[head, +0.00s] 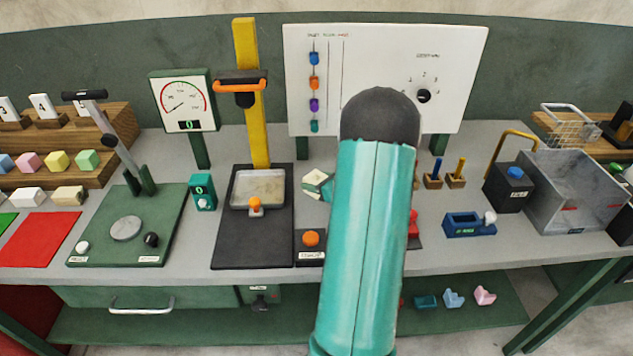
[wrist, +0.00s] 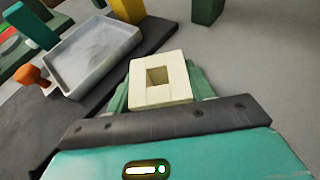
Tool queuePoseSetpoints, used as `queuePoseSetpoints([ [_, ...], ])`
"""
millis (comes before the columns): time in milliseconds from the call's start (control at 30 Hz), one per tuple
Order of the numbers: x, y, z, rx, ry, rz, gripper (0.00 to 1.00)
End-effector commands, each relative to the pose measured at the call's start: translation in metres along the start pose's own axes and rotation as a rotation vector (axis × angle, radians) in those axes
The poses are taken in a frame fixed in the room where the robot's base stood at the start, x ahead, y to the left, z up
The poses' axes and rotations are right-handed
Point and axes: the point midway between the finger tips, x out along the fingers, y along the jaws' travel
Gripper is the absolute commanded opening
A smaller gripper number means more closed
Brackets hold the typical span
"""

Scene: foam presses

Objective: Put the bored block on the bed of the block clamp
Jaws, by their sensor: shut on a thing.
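The bored block (wrist: 160,80) is a cream block with a square hole, held between the green fingers of my gripper (wrist: 160,93) in the wrist view. The hole faces the wrist camera. In the head view the block (head: 314,180) shows just left of my teal arm, above the bench and right of a grey tray (head: 258,186). My gripper (head: 320,184) is shut on it and partly hidden by my arm. I cannot tell for sure which device is the block clamp, as the labels are too small to read. My arm hides part of the bench.
A yellow column (head: 250,100) stands behind the tray on a dark base. A lever press (head: 125,225) is at left. A blue device (head: 470,223) with a white knob and a grey bin (head: 575,190) are at right. A white board (head: 395,75) stands behind.

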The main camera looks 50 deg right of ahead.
Motion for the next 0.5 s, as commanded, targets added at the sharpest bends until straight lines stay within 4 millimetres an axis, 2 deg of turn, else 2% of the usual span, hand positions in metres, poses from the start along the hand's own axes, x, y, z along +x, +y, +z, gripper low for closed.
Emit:
queuePoseSetpoints([
  [100, 0.0009, 0.0003, -0.0021, 0.001, 0.000, 0.001, 0.30],
  [133, 0.0010, 0.0002, -0.0023, 0.000, 0.000, 0.000, 0.54],
  [233, 0.0009, 0.0002, -0.0019, 0.000, 0.000, 0.000, 0.74],
  [500, 0.0006, 0.0002, -0.0016, 0.000, 0.000, 0.000, 0.74],
])
